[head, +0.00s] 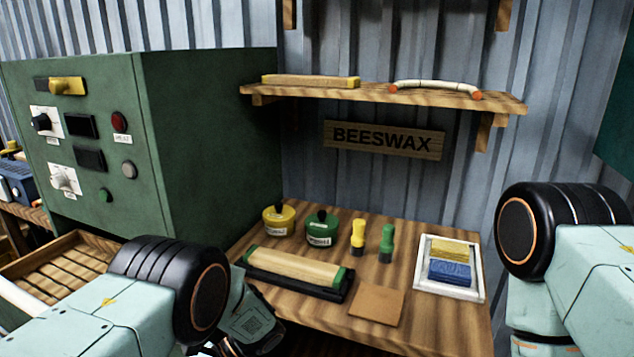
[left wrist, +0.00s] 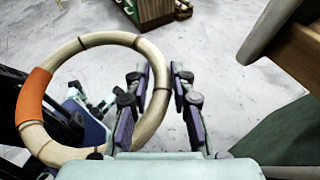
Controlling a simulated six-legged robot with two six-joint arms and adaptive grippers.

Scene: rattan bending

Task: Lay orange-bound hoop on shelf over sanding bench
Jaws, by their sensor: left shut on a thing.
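The pale rattan hoop (left wrist: 93,41) with an orange binding (left wrist: 33,95) on its left side shows in the left wrist view. My left gripper (left wrist: 163,88) is shut on the hoop's right side, which passes between the fingers. The hoop is in the air, with grey floor far below. In the head view the hoop is out of sight. The wooden shelf (head: 380,97) hangs on the corrugated wall above the wooden bench (head: 437,320). My right arm shows at the right edge of the head view, but its gripper is out of the picture.
On the shelf lie a wooden bar (head: 310,81) and a curved pale piece (head: 435,88) with orange ends, a gap between them. A BEESWAX sign (head: 383,139) hangs below. Tins, a sanding block (head: 295,267) and a tray (head: 477,290) crowd the bench. A green cabinet (head: 215,130) stands left.

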